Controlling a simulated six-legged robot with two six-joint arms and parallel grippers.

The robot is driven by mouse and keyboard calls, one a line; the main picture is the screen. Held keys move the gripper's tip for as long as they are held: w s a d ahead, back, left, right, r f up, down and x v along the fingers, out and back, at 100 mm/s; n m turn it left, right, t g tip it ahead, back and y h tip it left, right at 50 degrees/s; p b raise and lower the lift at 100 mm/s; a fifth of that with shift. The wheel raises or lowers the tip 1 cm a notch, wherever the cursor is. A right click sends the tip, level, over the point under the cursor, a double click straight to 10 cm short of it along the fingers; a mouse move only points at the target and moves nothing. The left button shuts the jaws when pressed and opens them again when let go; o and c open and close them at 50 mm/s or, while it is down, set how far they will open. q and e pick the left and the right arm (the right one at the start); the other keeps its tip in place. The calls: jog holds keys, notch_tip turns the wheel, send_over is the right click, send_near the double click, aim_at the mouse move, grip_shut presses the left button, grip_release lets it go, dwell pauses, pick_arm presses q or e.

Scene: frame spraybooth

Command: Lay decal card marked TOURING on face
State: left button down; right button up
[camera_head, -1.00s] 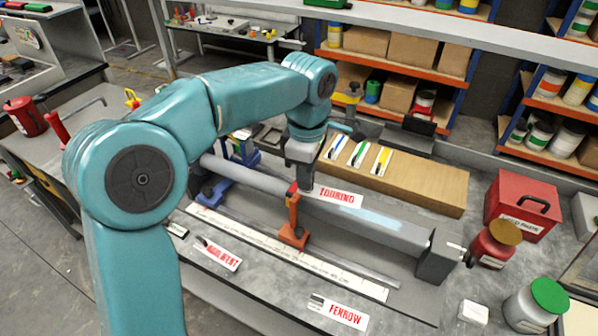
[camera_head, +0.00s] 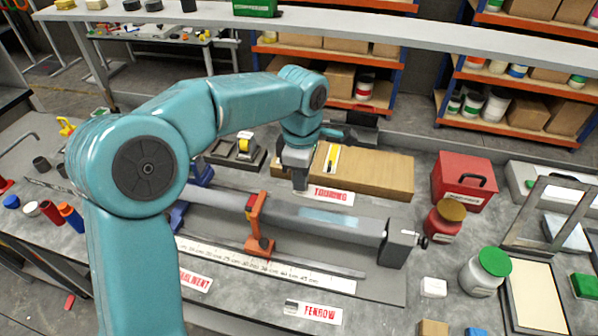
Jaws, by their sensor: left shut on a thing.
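The white decal card marked TOURING in red (camera_head: 333,196) is at the tip of my left gripper (camera_head: 300,184), which is shut on its left end. The card shows just behind the grey bar (camera_head: 280,212) in the picture, apparently above the bench; its exact height is unclear. The bar's face has a pale blue patch (camera_head: 328,218), just below the card in the picture. An orange clamp (camera_head: 257,225) straddles the bar left of the patch. The card marked FENROW (camera_head: 313,311) and another partly hidden red-lettered card (camera_head: 194,281) lie in front. My right gripper is not in view.
A long ruler (camera_head: 270,265) lies along the front of the bar. A brown cardboard box (camera_head: 385,175) stands behind it. A red toolbox (camera_head: 464,182), a red can (camera_head: 444,222) and a green-lidded jar (camera_head: 486,270) stand on the right.

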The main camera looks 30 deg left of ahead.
pick_arm(q)
jog(key=shift+s+d+f+b, duration=0.1)
jog(key=shift+f+b, duration=0.65)
jog(key=shift+f, duration=0.2)
jog(key=shift+f+b, duration=1.75)
jog(key=shift+f, duration=0.45)
jog(key=shift+f, duration=0.3)
jog(key=shift+f+b, duration=0.3)
jog(key=shift+b, duration=0.1)
jog(key=shift+f, duration=0.1)
jog(key=c, duration=0.6)
grip_release()
jog(key=shift+c, duration=0.2)
